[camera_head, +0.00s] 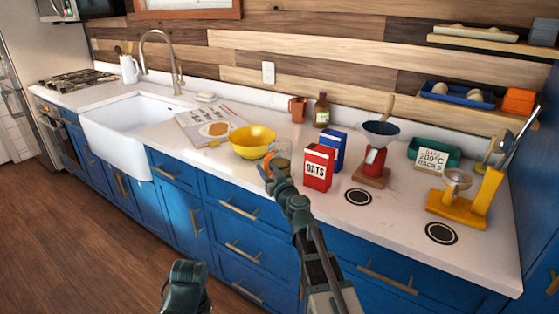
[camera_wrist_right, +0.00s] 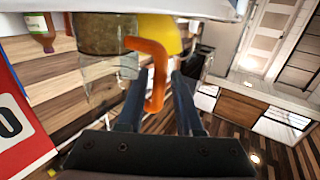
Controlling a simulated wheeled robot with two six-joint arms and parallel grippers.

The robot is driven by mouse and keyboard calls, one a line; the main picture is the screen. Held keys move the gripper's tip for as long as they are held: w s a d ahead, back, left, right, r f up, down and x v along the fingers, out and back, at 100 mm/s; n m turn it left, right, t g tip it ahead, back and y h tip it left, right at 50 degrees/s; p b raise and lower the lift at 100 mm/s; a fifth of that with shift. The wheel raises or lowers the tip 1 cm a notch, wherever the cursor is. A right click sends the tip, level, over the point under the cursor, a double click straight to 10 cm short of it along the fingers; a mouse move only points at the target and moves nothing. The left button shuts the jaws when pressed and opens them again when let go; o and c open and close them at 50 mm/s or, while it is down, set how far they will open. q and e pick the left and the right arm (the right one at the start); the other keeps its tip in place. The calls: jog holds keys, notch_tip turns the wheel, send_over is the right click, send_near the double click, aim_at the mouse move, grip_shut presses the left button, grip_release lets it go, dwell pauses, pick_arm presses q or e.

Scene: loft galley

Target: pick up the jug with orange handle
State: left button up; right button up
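The jug (camera_head: 283,160) is clear glass with brownish contents and an orange handle (camera_head: 268,162). It stands near the counter's front edge, between the yellow bowl and the red oats box. In the right wrist view the jug (camera_wrist_right: 105,55) is at upper left, its handle (camera_wrist_right: 155,80) towards the middle. My right gripper (camera_head: 274,178) is at the handle, partly covering the jug in the head view. Its fingers (camera_wrist_right: 160,90) are apart, with the handle showing between them; contact cannot be told. My left gripper (camera_head: 184,285) hangs low in front of the cabinets, its fingers unclear.
The yellow bowl (camera_head: 252,141) is close behind and left of the jug. The red oats box (camera_head: 318,168) and a blue box (camera_head: 333,149) stand close right. An open book (camera_head: 212,127) and the white sink (camera_head: 128,135) lie further left. A red grinder (camera_head: 374,160) stands further right.

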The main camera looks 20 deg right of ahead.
jog(key=w, duration=0.3)
jog(key=shift+w+a, duration=0.15)
jog(key=shift+w, duration=0.1)
jog(key=shift+s, duration=0.1)
grip_shut()
dwell(1.0)
